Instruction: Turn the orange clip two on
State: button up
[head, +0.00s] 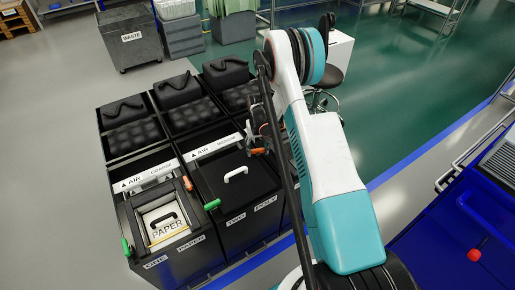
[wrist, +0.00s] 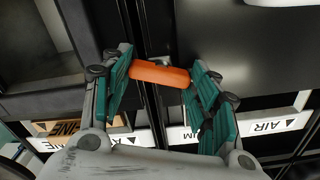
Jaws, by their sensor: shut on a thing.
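An orange clip (wrist: 160,74) lies crosswise between the two green-padded fingers of my gripper (wrist: 163,90) in the wrist view, one finger at each end of it. My gripper is shut on it. In the head view my gripper (head: 256,133) is over the right edge of cabinet two's black top (head: 222,175), with an orange clip (head: 258,151) just below it; my arm hides part of this area. Another orange clip (head: 187,183) sits between cabinets one and two, apart from my gripper.
Cabinet one (head: 187,258) has an open-looking top with a PAPER bin inside. A white handle (head: 236,174) stands on cabinet two's lid. A third cabinet is partly hidden behind my arm. Grey floor lies left.

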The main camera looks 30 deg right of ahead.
aim_at(257, 149)
jog(key=shift+n, duration=2)
jog(key=o, duration=1.1)
jog(key=shift+c, duration=0.2)
notch_tip(257, 149, up, 12)
